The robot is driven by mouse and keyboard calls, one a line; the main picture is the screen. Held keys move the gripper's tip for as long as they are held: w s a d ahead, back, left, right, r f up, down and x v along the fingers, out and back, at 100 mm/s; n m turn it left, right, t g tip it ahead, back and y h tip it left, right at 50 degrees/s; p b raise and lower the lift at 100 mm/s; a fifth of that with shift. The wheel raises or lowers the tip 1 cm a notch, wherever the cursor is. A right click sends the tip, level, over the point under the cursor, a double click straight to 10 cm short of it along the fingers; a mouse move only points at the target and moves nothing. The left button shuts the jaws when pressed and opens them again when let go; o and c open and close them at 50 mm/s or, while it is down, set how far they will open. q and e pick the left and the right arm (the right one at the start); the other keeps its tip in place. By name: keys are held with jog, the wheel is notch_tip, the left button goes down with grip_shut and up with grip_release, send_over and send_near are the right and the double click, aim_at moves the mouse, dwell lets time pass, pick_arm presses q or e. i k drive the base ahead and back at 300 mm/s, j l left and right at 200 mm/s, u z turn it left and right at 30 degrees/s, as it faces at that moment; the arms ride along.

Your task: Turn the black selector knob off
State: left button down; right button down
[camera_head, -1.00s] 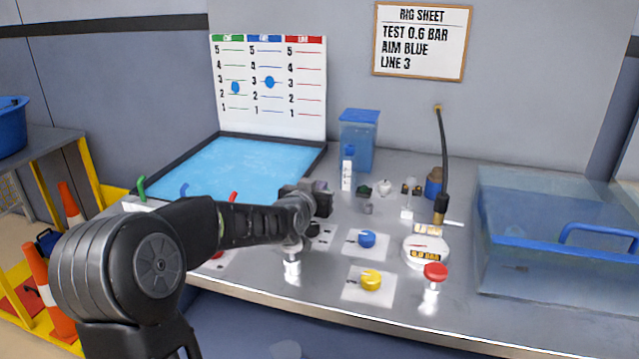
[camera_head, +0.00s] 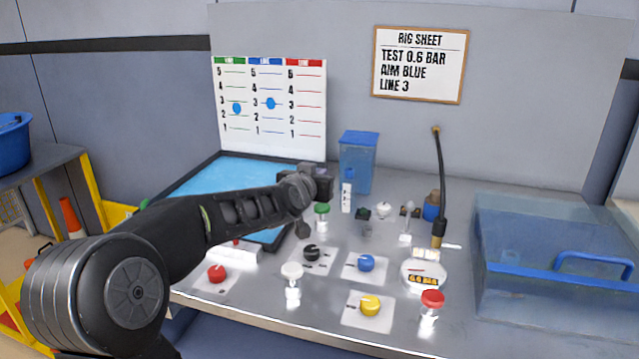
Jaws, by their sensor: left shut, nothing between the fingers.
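The black selector knob (camera_head: 312,253) sits on a white plate on the metal bench, with no finger on it. Its pointer is too small to read, so I cannot tell its setting. My left arm crosses from the lower left and covers part of the blue tray. My right gripper is not in view.
Blue (camera_head: 366,263), yellow (camera_head: 369,306) and red (camera_head: 217,273) knobs surround it. White (camera_head: 292,272) and red (camera_head: 432,299) push buttons stand near the front edge. A gauge (camera_head: 424,276) and a clear blue tank (camera_head: 545,265) are to the right.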

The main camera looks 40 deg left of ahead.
aim_at(312, 253)
jog(key=k+l, duration=0.25)
jog(key=k, duration=0.2)
jog(key=k+l, duration=0.25)
jog(key=k, duration=0.25)
